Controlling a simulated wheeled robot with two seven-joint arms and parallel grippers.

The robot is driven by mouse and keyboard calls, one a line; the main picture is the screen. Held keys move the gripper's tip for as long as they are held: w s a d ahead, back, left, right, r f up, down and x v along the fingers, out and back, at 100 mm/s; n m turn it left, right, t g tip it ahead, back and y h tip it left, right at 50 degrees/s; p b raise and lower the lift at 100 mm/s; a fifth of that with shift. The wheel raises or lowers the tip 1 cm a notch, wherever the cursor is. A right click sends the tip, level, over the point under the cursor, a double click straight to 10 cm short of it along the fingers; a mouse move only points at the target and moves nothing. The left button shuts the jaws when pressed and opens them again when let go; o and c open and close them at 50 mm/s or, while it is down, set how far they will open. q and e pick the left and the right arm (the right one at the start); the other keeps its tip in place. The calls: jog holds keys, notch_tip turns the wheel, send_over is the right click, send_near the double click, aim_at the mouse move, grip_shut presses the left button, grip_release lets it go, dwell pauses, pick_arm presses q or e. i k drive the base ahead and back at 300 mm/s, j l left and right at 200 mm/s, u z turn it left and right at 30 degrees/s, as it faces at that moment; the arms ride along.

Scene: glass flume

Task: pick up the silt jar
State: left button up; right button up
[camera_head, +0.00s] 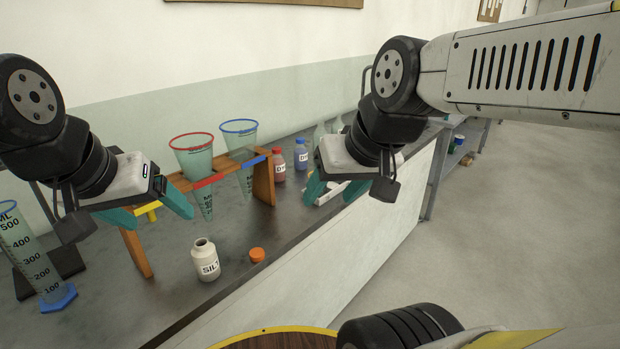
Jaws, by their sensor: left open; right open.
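The silt jar (205,262) is a small off-white bottle with a dark-lettered label, standing upright and uncapped near the front edge of the dark bench. An orange cap (257,255) lies on the bench just to its right. My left gripper (160,222) has teal fingers spread apart; it is empty, above and left of the jar, in front of the wooden rack. My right gripper (332,190) is open above the bench's front edge, well to the right of the jar. No gripper touches the jar.
A wooden rack (263,181) holds a red-rimmed cone (193,160) and a blue-rimmed cone (239,131) behind the jar. A graduated cylinder (30,255) stands at left. A red bottle (278,165) and a blue bottle (301,155) stand farther back. The bench (185,300) is bare before the jar.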

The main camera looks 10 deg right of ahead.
aim_at(204, 254)
jog(key=k+l+u, duration=0.2)
jog(key=l+u, duration=0.2)
jog(key=l, duration=0.15)
jog(key=k+l+u, duration=0.65)
jog(key=l+u, duration=0.15)
jog(key=l, duration=0.1)
